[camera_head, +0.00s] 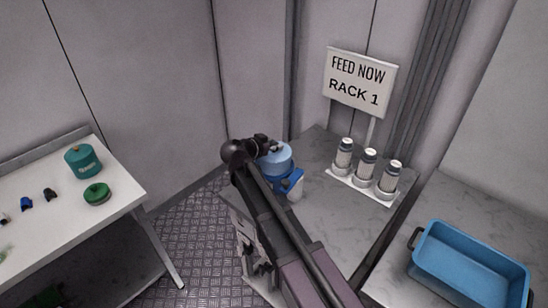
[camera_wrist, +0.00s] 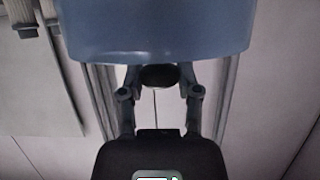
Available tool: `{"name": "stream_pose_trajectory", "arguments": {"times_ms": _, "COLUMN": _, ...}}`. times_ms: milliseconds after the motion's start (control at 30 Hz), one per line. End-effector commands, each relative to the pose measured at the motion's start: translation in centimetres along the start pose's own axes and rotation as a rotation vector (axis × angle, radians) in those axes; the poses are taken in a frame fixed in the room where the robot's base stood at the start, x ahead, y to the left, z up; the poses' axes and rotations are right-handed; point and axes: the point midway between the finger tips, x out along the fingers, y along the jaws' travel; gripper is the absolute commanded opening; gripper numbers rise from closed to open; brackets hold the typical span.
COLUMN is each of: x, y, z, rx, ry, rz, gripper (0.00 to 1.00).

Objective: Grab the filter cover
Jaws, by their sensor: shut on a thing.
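The filter cover appears to be the light blue round piece (camera_head: 276,160) at the end of my arm in the head view. In the wrist view a broad blue curved body (camera_wrist: 155,30) fills the top of the picture. My gripper (camera_wrist: 158,77) is shut on a dark knob-like part just under the blue body's lower edge. In the head view my gripper (camera_head: 264,146) is dark and sits against the light blue piece. A darker blue base (camera_head: 291,184) shows just below the piece. I cannot tell whether they touch.
Three grey-white bottles (camera_head: 366,166) stand in a white holder by the "FEED NOW RACK 1" sign (camera_head: 359,82). A blue tub (camera_head: 470,262) is at lower right. The white table (camera_head: 122,186) at left holds a teal canister (camera_head: 82,162), a green round item (camera_head: 97,194) and small pieces.

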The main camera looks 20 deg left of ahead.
Motion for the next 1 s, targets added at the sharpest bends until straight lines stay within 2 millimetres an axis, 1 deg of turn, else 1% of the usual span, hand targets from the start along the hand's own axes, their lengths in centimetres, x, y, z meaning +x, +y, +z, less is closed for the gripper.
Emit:
{"name": "stream_pose_trajectory", "arguments": {"times_ms": 267, "x": 0.0, "y": 0.0, "z": -0.1, "rx": 0.0, "ry": -0.001, "rz": 0.001, "gripper": 0.0}}
{"name": "stream_pose_trajectory", "arguments": {"times_ms": 467, "x": -0.2, "y": 0.0, "z": -0.6, "rx": 0.0, "ry": 0.0, "rz": 0.001, "gripper": 0.0}}
{"name": "stream_pose_trajectory", "arguments": {"times_ms": 667, "x": -0.7, "y": 0.0, "z": -1.8, "rx": 0.0, "ry": 0.0, "rz": 0.001, "gripper": 0.0}}
{"name": "stream_pose_trajectory", "arguments": {"times_ms": 1000, "x": -2.0, "y": 0.0, "z": -5.0, "rx": 0.0, "ry": 0.0, "rz": 0.0, "gripper": 0.0}}
